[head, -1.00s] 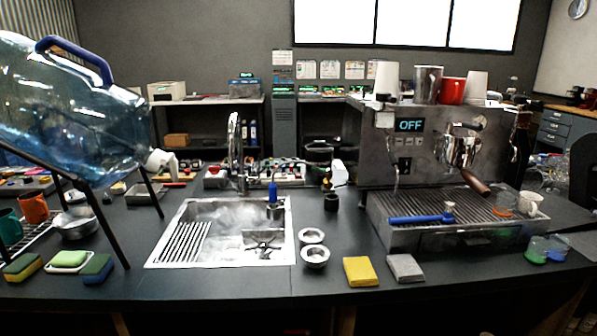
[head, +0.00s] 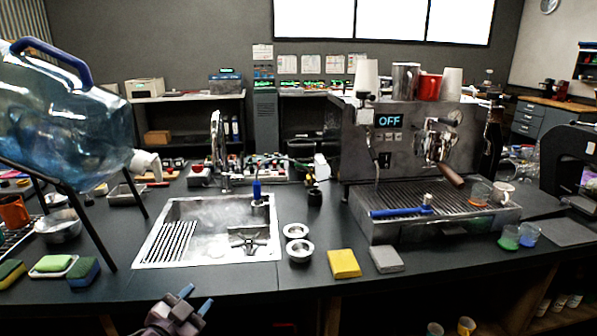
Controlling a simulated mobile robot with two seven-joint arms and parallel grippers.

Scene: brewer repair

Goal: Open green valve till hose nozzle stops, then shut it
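My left gripper (head: 196,299) shows at the bottom edge, below the front of the counter. Its two blue-tipped fingers are apart with nothing between them. My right gripper is out of view. I cannot make out a green valve or a hose in this view. A blue bar-shaped piece (head: 394,212) lies on the drip tray of the espresso machine (head: 440,228); I cannot tell whether it is the nozzle. The machine's display (head: 390,120) reads OFF. A blue-topped tool (head: 257,189) stands at the back right corner of the sink.
A sink (head: 160,258) with a tap (head: 217,150) is set into the counter. A large water bottle (head: 60,125) tilts on a black stand at left. Shelves lie under the counter.

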